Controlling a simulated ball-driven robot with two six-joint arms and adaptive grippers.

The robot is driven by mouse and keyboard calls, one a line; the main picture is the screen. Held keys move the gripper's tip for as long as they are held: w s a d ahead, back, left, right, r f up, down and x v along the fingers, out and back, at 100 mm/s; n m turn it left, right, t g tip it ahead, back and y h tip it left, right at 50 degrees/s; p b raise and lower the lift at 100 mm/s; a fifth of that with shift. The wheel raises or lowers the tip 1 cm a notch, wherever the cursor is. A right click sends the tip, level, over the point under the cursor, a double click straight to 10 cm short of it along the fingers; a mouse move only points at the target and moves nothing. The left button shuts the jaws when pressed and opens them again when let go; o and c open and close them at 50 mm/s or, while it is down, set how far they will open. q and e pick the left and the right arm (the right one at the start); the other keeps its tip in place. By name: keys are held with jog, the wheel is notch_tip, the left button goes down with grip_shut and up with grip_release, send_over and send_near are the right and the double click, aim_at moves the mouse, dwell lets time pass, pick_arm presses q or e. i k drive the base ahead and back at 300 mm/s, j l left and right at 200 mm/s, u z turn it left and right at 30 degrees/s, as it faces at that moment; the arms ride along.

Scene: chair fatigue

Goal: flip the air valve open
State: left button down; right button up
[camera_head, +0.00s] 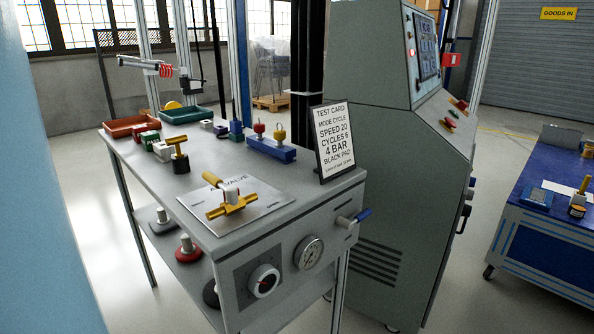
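The air valve (232,206) is a brass fitting on a pale plate (266,201) on top of the grey bench. The plate carries lettering that reads partly as "VALVE", some of it hidden behind the handle; the smaller print is too small to read surely. Neither of my grippers is in view.
A test card (333,139) stands at the bench's right corner. A brass-topped tool (179,152), a blue block with knobs (271,149), an orange tray (131,125) and a green tray (187,114) lie behind the valve. A grey console (390,180) stands close on the right.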

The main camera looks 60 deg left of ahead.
aim_at(231, 194)
jog(key=u, duration=2.2)
